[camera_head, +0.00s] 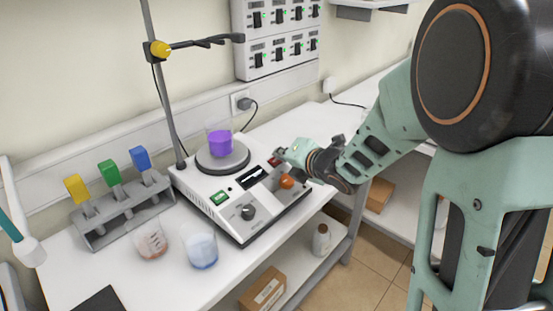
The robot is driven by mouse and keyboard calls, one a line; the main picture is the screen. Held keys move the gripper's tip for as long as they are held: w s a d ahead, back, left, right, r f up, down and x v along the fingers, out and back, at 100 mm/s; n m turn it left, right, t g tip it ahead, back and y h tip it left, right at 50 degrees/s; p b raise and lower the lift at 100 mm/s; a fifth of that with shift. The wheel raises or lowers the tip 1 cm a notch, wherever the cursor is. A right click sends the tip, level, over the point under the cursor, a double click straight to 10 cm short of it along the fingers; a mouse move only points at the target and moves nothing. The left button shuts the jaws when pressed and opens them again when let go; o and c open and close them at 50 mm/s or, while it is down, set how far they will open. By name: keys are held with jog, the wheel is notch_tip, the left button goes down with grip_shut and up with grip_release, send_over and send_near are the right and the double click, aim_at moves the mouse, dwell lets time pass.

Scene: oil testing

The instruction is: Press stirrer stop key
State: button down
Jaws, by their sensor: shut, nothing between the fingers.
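The stirrer (226,214) is a white box with a dark front edge on the white bench. A round dark plate (222,163) on it carries a beaker of purple liquid (220,141). Its top has a green key (219,198), a dark knob (248,212), a dark display (251,178), an orange-red round button (286,181) and a small red key (274,162). My gripper (277,168) comes in from the right over the stirrer's right end, shut, with its tip close to the red key. I cannot tell whether it touches anything.
A metal stand rod (165,90) with a yellow clamp rises behind the stirrer. A grey rack (122,211) with coloured-handled tools and two beakers, one brownish (149,240) and one blue (200,247), stand to the left. Wall switch panels (277,37) hang behind.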

jog(key=shift+s+d+r, duration=0.1)
jog(key=shift+r, duration=0.25)
jog(key=shift+r, duration=0.1)
jog(key=r+p, duration=0.1)
jog(key=d+r+p, duration=0.1)
jog(key=r, duration=0.1)
jog(key=s+r+p, duration=0.1)
jog(key=shift+d+r, duration=0.2)
jog(key=shift+r, duration=0.05)
dwell(0.7)
